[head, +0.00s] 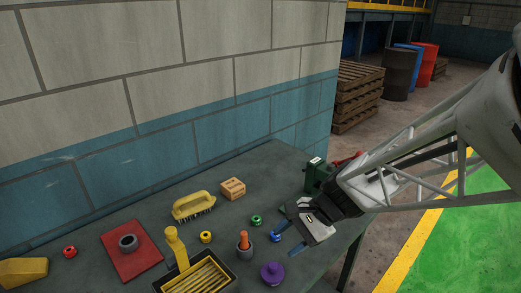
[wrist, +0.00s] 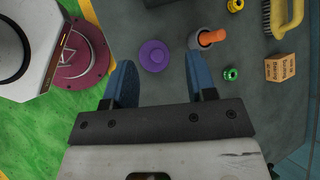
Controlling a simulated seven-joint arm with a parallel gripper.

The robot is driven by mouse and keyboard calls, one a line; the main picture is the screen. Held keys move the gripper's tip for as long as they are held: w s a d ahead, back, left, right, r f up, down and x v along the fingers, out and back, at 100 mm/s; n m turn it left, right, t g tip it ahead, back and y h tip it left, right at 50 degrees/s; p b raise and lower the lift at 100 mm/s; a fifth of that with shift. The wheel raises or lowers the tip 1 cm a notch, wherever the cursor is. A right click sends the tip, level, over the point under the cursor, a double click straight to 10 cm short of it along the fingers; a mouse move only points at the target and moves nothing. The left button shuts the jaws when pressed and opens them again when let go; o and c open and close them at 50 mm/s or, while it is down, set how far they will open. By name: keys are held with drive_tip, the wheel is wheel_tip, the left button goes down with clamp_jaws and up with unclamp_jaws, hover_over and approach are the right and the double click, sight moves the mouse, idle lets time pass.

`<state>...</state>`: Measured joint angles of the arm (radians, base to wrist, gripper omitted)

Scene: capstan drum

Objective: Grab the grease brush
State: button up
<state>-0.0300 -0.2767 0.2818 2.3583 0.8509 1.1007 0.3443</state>
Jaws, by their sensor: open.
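An orange handle (head: 244,236) stands up, slightly tilted, in a small grey pot (head: 244,252) on the bench. It also shows in the wrist view as an orange handle (wrist: 212,37) in a grey pot (wrist: 196,40); its lower end is hidden in the pot. A yellow-handled brush with dark bristles (head: 193,206) lies farther back, and partly shows in the wrist view (wrist: 286,15). I cannot tell for certain which one is the grease brush. My gripper (head: 289,229) is open and empty above the bench's right part, right of the pot; its blue fingers (wrist: 160,80) are apart.
A purple knobbed disc (head: 272,273) lies near the pot. A block wall (head: 200,140) stands behind.

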sight(244, 243)
drive_tip(key=w+a+f+m+t+y, duration=0.1)
drive_tip(key=w+a+f+m+y, duration=0.4)
drive_tip(key=w+a+f+m, duration=0.1)
drive_tip(key=shift+w+f+m, duration=0.7)
drive_tip(key=shift+w+m, duration=0.5)
drive_tip(key=shift+w, duration=0.65)
drive_tip(key=shift+a, duration=0.1)
drive_tip(key=shift+x, duration=1.25)
drive_tip(key=shift+a, duration=0.1)
drive_tip(key=shift+x, duration=2.5)
drive_tip(key=shift+s, duration=0.1)
drive_tip(key=shift+c, duration=0.5)
